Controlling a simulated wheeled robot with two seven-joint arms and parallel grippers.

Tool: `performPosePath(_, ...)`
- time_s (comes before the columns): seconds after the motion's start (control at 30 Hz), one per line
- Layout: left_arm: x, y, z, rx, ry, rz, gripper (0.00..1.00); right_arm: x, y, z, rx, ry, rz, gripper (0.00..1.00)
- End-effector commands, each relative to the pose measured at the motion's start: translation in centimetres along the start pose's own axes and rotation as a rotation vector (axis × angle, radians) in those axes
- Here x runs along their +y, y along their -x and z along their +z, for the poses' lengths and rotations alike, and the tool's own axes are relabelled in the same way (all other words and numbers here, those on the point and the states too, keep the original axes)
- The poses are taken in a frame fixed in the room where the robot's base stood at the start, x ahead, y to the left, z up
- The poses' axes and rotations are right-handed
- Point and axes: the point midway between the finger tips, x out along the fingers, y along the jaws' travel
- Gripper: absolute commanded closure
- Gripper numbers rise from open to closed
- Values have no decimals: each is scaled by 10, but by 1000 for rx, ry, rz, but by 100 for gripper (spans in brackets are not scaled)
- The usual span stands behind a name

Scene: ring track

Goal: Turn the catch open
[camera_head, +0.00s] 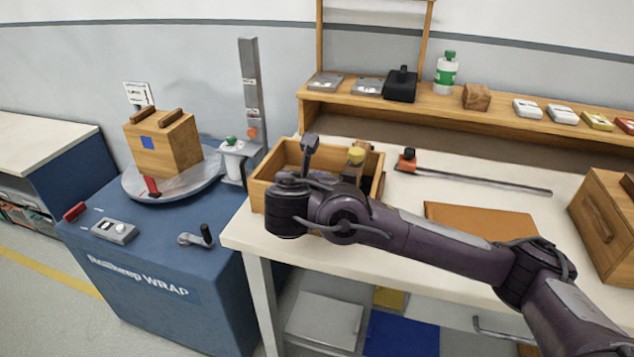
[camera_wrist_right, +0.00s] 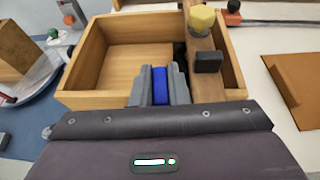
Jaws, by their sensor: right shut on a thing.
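My right gripper (camera_wrist_right: 159,88) is shut on a small blue piece (camera_wrist_right: 160,84), which stands upright between its grey fingers. In the wrist view the fingers are at the near side of an open wooden box (camera_wrist_right: 95,98). The box also shows in the head view (camera_head: 262,170), where my dark right arm covers its near side and hides the fingertips. A wooden bar (camera_wrist_right: 203,58) with a yellow knob (camera_wrist_right: 201,18) and a black block (camera_wrist_right: 208,61) lies to the right of the fingers. I cannot tell which part is the catch. My left gripper is out of view.
A black-and-orange clamp (camera_head: 406,160) with a long rod and a brown mat (camera_head: 480,224) lie on the white table. A wooden cabinet (camera_head: 606,214) stands at right. A turntable (camera_head: 181,187) with a wooden box stands on the blue unit at left. A shelf (camera_head: 460,103) runs behind.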

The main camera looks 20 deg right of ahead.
Motion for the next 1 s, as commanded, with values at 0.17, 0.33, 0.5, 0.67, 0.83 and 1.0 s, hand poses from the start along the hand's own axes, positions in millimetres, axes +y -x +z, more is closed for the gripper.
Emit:
performPosePath(0.17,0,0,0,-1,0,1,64,1,0,0,1,-22,-53,100)
performPosePath(0.33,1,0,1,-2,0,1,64,0,0,0,1,-33,-76,100)
performPosePath(0.5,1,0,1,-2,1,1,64,0,0,0,1,-35,-82,100)
performPosePath(0.67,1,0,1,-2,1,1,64,0,0,0,1,-35,-82,100)
performPosePath(0.83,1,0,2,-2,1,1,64,0,-1,0,1,-34,-82,74)
performPosePath(1.0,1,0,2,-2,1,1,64,0,0,0,1,-33,-81,64)
